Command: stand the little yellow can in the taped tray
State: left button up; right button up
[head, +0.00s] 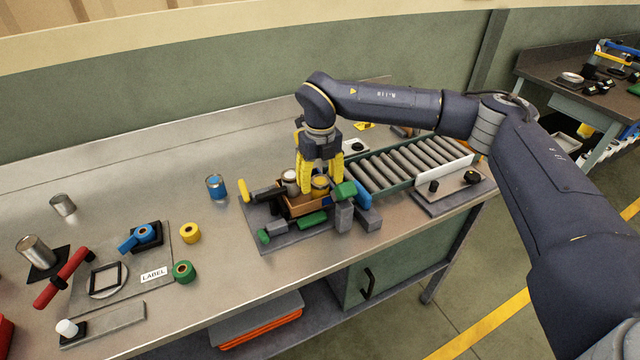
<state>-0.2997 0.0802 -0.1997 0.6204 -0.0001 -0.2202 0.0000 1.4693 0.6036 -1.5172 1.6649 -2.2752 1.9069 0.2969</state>
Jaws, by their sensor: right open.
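The little yellow can (320,184) stands upright, as far as I can tell, at the right side of a small brown tray (303,211). A pale can (289,178) is beside it on the left. My right gripper (320,178) points down over the tray, its yellow fingers open on either side of the yellow can. I cannot tell whether the fingers touch it, or whether its base rests on the tray floor, since the tray wall hides it. My left gripper is not in view.
Green, grey and blue blocks (343,216) crowd the tray on a grey mat. The roller conveyor (405,165) runs behind it to the right. A blue can (216,186), a yellow roll (190,233) and a green roll (184,271) stand left. Bare bench lies between.

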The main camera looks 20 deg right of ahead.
aim_at(320, 181)
notch_tip(320, 181, up, 11)
jog(key=shift+f, duration=0.15)
